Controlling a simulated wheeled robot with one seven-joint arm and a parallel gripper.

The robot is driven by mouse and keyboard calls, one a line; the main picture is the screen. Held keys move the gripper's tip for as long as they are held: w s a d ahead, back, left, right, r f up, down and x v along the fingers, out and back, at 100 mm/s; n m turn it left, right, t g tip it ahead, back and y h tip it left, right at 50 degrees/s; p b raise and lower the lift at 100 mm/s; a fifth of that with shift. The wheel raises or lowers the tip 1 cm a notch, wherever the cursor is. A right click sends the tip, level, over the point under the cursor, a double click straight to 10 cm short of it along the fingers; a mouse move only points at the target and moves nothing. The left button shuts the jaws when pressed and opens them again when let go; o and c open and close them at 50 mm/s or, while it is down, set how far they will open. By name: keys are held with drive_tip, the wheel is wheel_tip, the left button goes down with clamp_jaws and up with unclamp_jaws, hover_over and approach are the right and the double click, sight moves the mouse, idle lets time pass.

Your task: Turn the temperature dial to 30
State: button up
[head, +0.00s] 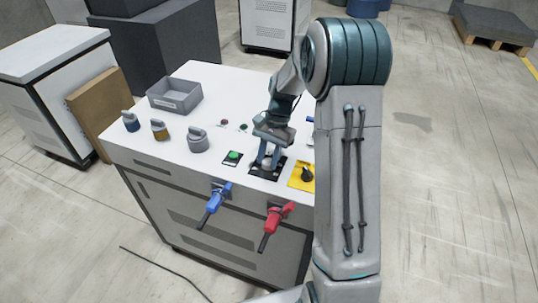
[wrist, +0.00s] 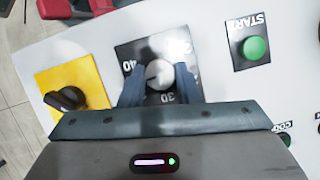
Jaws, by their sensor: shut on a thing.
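The temperature dial (wrist: 160,74) is a pale grey round knob on a black plate (wrist: 133,50) with white numbers. In the wrist view 40 shows to the left of the knob, 30 below it, and a partly hidden 20 at upper right. My gripper (wrist: 160,86) has one finger on each side of the knob and is shut on it. The knob's pointer mark is too small to read surely. In the head view my gripper (head: 268,158) reaches down onto the black dial plate (head: 257,172) near the panel's front edge.
A yellow plate with a black rotary switch (head: 307,174) and a green START button (head: 233,156) flank the dial. Blue (head: 215,198) and red (head: 275,220) handles stick out in front.

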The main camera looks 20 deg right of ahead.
drive_tip(key=n, duration=0.2)
drive_tip(key=n+h, duration=0.1)
drive_tip(key=n, duration=0.1)
drive_tip(key=shift+w+a+n+g+h, duration=0.1)
drive_tip(key=shift+a+n+g+h, duration=0.05)
drive_tip(key=shift+n+g+h, duration=0.2)
drive_tip(key=n+h, duration=0.1)
drive_tip(key=n, duration=0.2)
drive_tip(key=shift+a+n+g+p, duration=0.1)
drive_tip(key=shift+n+g+p, duration=0.15)
drive_tip(key=shift+p, duration=0.05)
drive_tip(key=n+h, duration=0.2)
drive_tip(key=n, duration=0.2)
drive_tip(key=shift+a+n, duration=0.1)
drive_tip(key=shift+n, duration=0.2)
drive_tip(key=n+h, duration=0.1)
drive_tip(key=n, duration=0.3)
drive_tip(key=shift+a+t, duration=0.1)
drive_tip(key=shift+t, duration=0.3)
drive_tip(key=shift+h, duration=0.25)
drive_tip(key=o, duration=1)
drive_tip(key=shift+c, duration=0.2)
drive_tip(key=b+v, duration=0.1)
drive_tip(key=v, duration=1.2)
drive_tip(key=shift+a+r, duration=0.15)
drive_tip(key=shift+r, duration=0.25)
